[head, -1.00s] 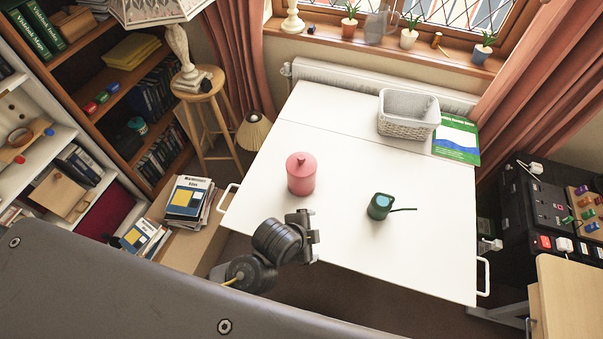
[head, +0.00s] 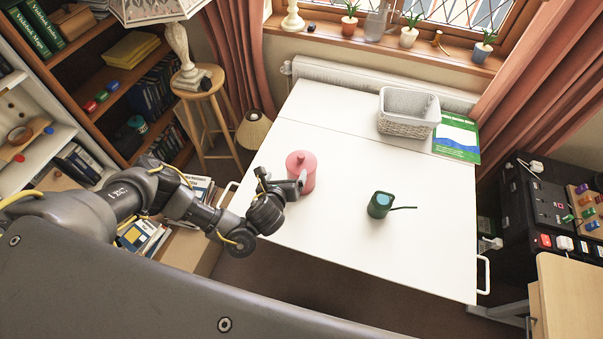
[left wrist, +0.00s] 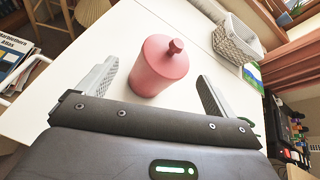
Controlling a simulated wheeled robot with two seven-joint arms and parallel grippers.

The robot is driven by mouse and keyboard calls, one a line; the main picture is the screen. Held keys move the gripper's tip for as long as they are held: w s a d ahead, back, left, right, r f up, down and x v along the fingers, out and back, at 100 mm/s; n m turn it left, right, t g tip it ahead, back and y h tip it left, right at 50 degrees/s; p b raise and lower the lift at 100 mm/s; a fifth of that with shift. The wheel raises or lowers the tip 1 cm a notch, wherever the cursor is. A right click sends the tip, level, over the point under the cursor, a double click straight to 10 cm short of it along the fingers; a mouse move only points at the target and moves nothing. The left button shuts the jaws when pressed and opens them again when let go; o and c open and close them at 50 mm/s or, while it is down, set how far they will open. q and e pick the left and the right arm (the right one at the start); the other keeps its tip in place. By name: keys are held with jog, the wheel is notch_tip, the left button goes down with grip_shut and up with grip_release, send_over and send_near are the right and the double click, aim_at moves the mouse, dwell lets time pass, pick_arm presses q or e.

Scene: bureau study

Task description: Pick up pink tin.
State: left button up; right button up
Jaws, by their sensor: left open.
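The pink tin (head: 300,168) is a round lidded canister with a knob, standing upright on the white table (head: 340,235) near its left side. My left gripper (head: 283,182) is at the tin, its near finger overlapping the tin's lower part in the head view. In the left wrist view the tin (left wrist: 159,66) stands between the two open fingers of the gripper (left wrist: 157,90), with gaps on both sides. It is not clasped. My right gripper is not in view.
A dark green watering can (head: 379,205) stands right of the tin, its spout pointing right. A white-grey basket (head: 408,122) and a green book (head: 457,138) are at the back right. A lamp on a stool (head: 203,90) stands left of the table. The table's front is clear.

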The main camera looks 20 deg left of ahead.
pick_arm(q)
jog(key=b, duration=0.1)
send_near(296, 157)
jog(key=shift+w+a+f, duration=0.2)
jog(key=shift+w+f, duration=0.1)
jog(key=shift+d+x, duration=0.15)
jog(key=shift+x, duration=1.15)
jog(key=shift+d+x, duration=0.1)
jog(key=shift+x, duration=1.25)
jog(key=c, duration=1.8)
jog(key=shift+r, duration=0.1)
